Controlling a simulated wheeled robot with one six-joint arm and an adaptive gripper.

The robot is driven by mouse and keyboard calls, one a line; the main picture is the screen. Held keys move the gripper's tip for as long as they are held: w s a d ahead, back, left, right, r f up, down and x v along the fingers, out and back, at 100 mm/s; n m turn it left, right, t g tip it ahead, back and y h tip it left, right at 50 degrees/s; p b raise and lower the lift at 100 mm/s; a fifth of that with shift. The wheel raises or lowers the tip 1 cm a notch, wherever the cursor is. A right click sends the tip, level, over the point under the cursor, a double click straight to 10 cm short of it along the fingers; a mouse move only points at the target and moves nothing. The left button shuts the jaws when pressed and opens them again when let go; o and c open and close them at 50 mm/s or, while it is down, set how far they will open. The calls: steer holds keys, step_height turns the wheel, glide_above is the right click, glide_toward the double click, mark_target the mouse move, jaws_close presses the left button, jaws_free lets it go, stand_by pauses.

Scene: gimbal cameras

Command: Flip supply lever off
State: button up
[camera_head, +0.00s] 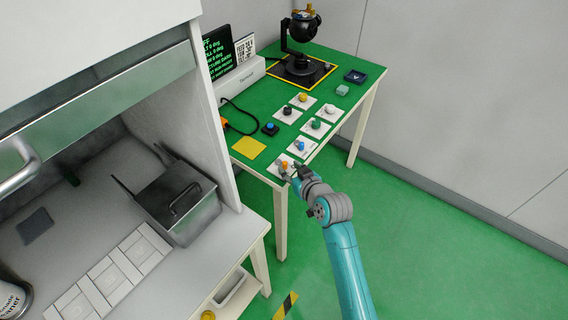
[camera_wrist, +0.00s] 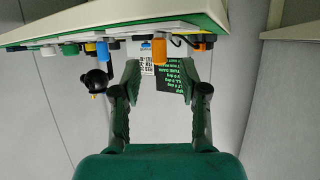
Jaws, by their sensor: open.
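An orange lever (camera_head: 284,164) stands on a white plate at the near corner of the green table. A blue lever (camera_head: 300,146) is on the plate behind it. I cannot read which one is labelled supply. My gripper (camera_head: 290,172) is right beside the orange lever and partly covers its plate. In the wrist view, where the table appears upside down, my gripper (camera_wrist: 160,70) is open and empty. The orange lever (camera_wrist: 160,47) is in line with the gap between the fingers, near the tips; contact cannot be told. The blue lever (camera_wrist: 102,50) is to its left.
Several knob plates, such as one with a green knob (camera_head: 316,125), lie farther back on the green table (camera_head: 335,61). A blue button (camera_head: 270,128), a yellow square (camera_head: 248,147), a screen (camera_head: 228,55) and a black gimbal camera (camera_head: 303,30) are also there. A grey-white bench (camera_head: 95,232) stands left.

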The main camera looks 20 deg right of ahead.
mark_target(286, 165)
steer(key=shift+x, duration=2.4)
jaws_close()
